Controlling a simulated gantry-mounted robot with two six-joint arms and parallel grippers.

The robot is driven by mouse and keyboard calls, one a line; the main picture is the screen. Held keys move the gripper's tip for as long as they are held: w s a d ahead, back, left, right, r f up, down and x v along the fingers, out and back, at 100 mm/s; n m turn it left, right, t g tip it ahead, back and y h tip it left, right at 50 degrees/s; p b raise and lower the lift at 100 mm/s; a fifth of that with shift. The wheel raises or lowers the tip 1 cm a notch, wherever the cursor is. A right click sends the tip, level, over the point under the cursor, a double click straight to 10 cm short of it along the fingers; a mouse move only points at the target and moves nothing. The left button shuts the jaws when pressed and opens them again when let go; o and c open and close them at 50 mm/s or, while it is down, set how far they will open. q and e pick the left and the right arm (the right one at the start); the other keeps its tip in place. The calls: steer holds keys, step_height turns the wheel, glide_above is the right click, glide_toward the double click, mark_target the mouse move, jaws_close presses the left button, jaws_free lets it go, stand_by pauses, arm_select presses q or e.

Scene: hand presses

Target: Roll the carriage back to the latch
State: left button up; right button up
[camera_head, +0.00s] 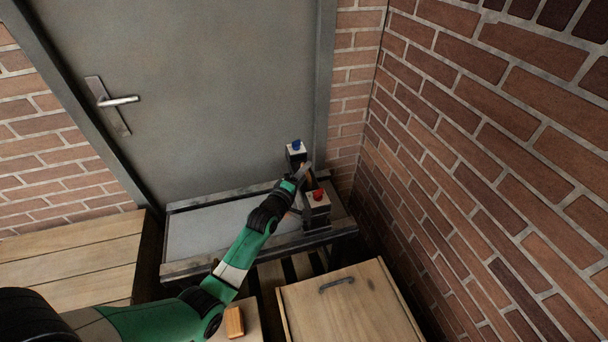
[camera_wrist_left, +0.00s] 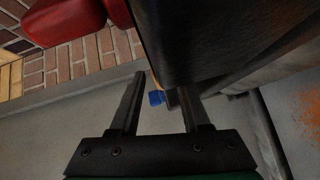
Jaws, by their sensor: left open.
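The carriage (camera_head: 317,209) stands at the right end of the press bed (camera_head: 205,229). It has pale end blocks, one with a red knob (camera_head: 318,195) and one with a blue knob (camera_head: 296,145), and a dark bar between them. My left gripper (camera_head: 305,173) is at the carriage between the two knobs; its fingers are partly hidden there. In the left wrist view, the gripper (camera_wrist_left: 160,85) is open, with the dark bar (camera_wrist_left: 220,35) just beyond its fingertips and the blue knob (camera_wrist_left: 157,97) showing farther off between them. I cannot tell whether they touch. I cannot make out the latch.
A brick wall (camera_head: 490,150) rises close on the right, and a grey door (camera_head: 200,100) stands behind the bed. A wooden cabinet (camera_head: 350,305) is in front, with a small orange-brown block (camera_head: 234,322) left of it. The bed's left part is clear.

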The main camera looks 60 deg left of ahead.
arm_select(q)
jaws_close()
stand_by(1.3)
